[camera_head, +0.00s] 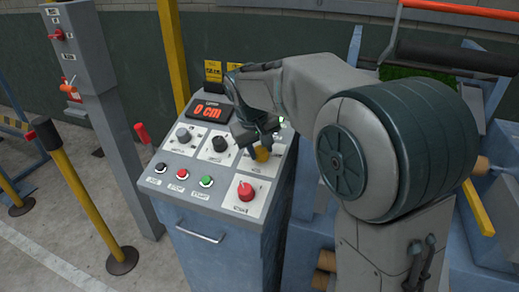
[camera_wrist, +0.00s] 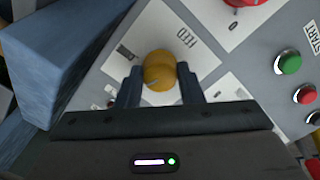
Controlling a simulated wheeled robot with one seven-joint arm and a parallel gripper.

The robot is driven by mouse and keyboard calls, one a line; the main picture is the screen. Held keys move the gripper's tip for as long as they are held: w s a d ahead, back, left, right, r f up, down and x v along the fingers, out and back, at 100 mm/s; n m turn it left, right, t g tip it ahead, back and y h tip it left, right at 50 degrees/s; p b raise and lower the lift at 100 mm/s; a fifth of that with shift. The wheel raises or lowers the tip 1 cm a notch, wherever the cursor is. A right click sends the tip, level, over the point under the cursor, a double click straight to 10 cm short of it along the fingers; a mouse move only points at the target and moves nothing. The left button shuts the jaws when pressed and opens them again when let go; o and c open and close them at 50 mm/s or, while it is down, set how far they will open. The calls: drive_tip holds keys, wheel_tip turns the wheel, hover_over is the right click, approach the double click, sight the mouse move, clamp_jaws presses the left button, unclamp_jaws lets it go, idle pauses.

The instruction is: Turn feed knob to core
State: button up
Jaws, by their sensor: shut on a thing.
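The feed knob is yellow, on a white plate lettered FEED; it shows in the wrist view (camera_wrist: 159,66) and in the head view (camera_head: 262,155) at the panel's right side. My gripper (camera_wrist: 159,84) has one finger on each side of the knob and is shut on it. In the head view my gripper (camera_head: 262,140) comes down on the knob from above and partly hides it. A small position label (camera_wrist: 125,51) on the plate is too small to read. Which position the knob points to cannot be told.
A yellow post (camera_head: 173,55) stands behind, a grey pillar (camera_head: 110,130) left.

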drive_tip(key=m+b, duration=0.1)
drive_tip(key=m, duration=0.4)
drive_tip(key=shift+r+m+b, duration=0.15)
drive_tip(key=shift+m+b, duration=0.5)
drive_tip(key=shift+m, duration=1.65)
drive_tip(key=shift+y, duration=0.3)
drive_tip(key=o, duration=1)
drive_tip(key=shift+c, duration=0.2)
drive_tip(key=p+v, duration=0.1)
drive_tip(key=v, duration=1.2)
drive_tip(key=shift+r, duration=0.35)
drive_tip(key=shift+a, duration=0.15)
